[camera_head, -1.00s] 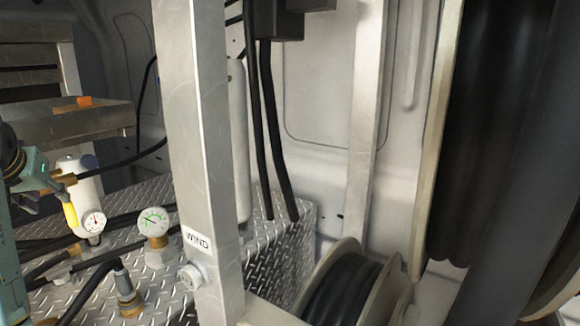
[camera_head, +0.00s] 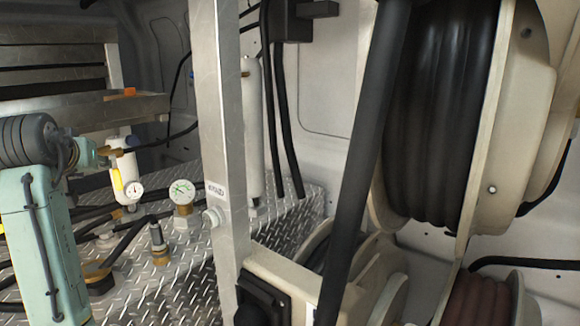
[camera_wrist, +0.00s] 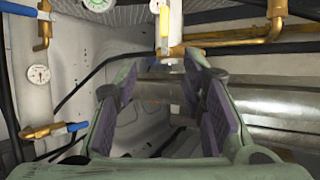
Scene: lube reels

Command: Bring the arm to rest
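My gripper (camera_wrist: 163,92) is open in the wrist view, its two purple-padded fingers apart with nothing between the pads. Metal tubes or rails show behind the right finger. A white cylinder with a yellow handle (camera_head: 125,172) is just right of the arm's end. A yellow-handled valve (camera_wrist: 164,22) shows beyond the fingers in the wrist view.
A metal post (camera_head: 223,130) stands right of the gauges (camera_head: 182,191). A large black hose reel (camera_head: 440,110) and a dark bar (camera_head: 365,150) fill the right side, with a reddish hose reel (camera_head: 478,300) below. Brass pipes (camera_wrist: 235,42) and a blue-handled valve (camera_wrist: 76,127) are near my gripper.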

